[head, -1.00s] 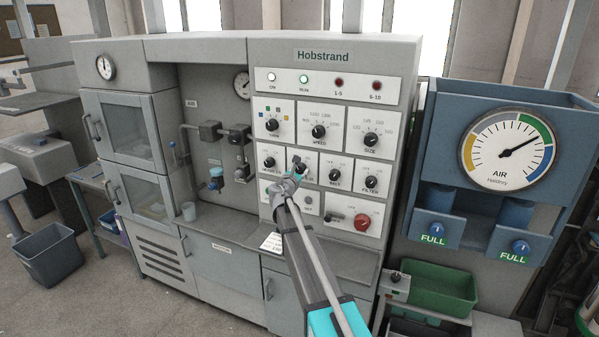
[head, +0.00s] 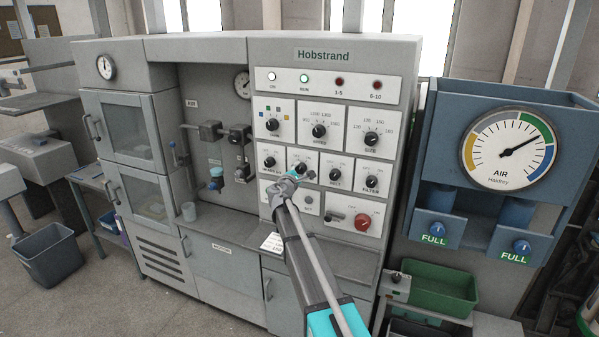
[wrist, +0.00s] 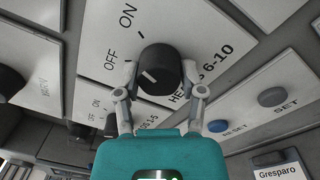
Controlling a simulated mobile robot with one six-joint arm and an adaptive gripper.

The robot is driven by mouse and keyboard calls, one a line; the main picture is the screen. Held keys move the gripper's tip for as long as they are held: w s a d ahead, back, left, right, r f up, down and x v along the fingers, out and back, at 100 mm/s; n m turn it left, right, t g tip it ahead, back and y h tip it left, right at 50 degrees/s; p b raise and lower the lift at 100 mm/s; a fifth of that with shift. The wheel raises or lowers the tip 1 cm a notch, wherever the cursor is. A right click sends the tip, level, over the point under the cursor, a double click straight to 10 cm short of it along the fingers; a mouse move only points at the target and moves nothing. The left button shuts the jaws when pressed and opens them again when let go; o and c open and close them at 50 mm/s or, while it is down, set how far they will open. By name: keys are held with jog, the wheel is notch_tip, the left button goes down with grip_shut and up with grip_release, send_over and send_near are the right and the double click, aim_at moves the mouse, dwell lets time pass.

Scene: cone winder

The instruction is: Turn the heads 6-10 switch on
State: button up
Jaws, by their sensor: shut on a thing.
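The heads 6-10 switch (wrist: 162,66) is a round black knob with a white pointer line, on a white plate marked OFF and ON. In the wrist view its pointer lies on the left of its face, nearer the OFF side than ON. My gripper (wrist: 160,74) has a finger on each side of the knob and is shut on it. In the head view my gripper (head: 298,174) is at the panel's middle row and partly hides the knob. The 6-10 lamp (head: 377,86) at the top right of the panel looks dark red, unlit.
Other knobs sit close by, including the one marked melt (head: 335,175). The RUN lamp (head: 304,79) glows green; the 1-5 lamp (head: 339,82) looks dark. A ledge runs below the panel.

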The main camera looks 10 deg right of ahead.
jog(key=shift+m, duration=1.1)
jog(key=o, duration=1.2)
jog(key=shift+c, duration=0.2)
jog(key=shift+n, duration=0.4)
